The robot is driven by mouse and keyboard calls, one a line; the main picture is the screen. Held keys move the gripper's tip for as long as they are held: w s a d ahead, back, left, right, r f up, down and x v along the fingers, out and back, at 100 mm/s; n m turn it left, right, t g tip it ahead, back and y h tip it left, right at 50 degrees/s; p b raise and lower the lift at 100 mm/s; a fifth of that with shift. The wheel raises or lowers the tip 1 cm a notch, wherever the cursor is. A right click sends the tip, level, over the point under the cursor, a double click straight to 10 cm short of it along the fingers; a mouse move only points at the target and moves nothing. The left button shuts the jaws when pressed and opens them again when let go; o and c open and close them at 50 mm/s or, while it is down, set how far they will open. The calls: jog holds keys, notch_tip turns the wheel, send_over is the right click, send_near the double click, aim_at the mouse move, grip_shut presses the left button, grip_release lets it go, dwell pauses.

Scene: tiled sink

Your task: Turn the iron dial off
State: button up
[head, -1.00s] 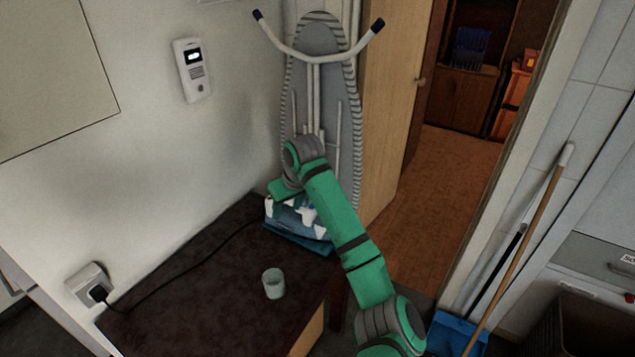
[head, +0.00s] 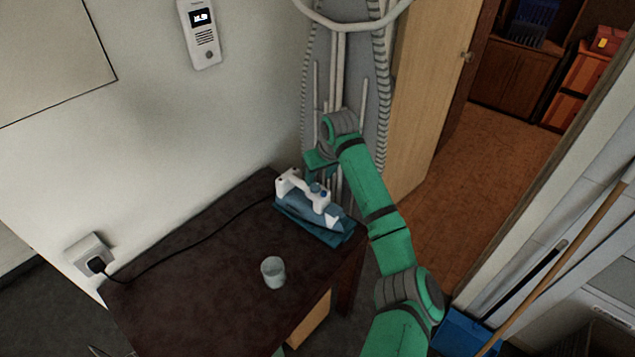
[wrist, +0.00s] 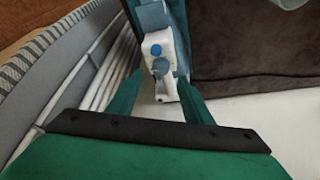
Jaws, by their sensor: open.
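The iron (head: 325,216), white and blue, sits on a blue base at the far right corner of the dark table; it also shows in the wrist view (wrist: 161,38). In the wrist view its white end has a round blue spot and a larger grey-blue knob (wrist: 160,67); I cannot tell for certain which is the dial. My gripper (wrist: 158,100) is open, one finger on each side of the white end in that picture. I cannot tell whether either finger touches it. In the head view my gripper (head: 317,162) is just behind the iron, partly hidden by my arm.
A cup (head: 273,273) stands on the dark table (head: 200,285) in front of the iron. A black cord runs from the iron to the wall socket (head: 90,255). The ironing board (head: 352,85) leans close behind my gripper. A wooden door (head: 435,90) is to its right.

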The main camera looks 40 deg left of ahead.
aim_at(315, 185)
jog(key=shift+x, duration=2.65)
jog(key=shift+s, duration=0.1)
jog(key=shift+c, duration=0.6)
jog(key=c, duration=0.9)
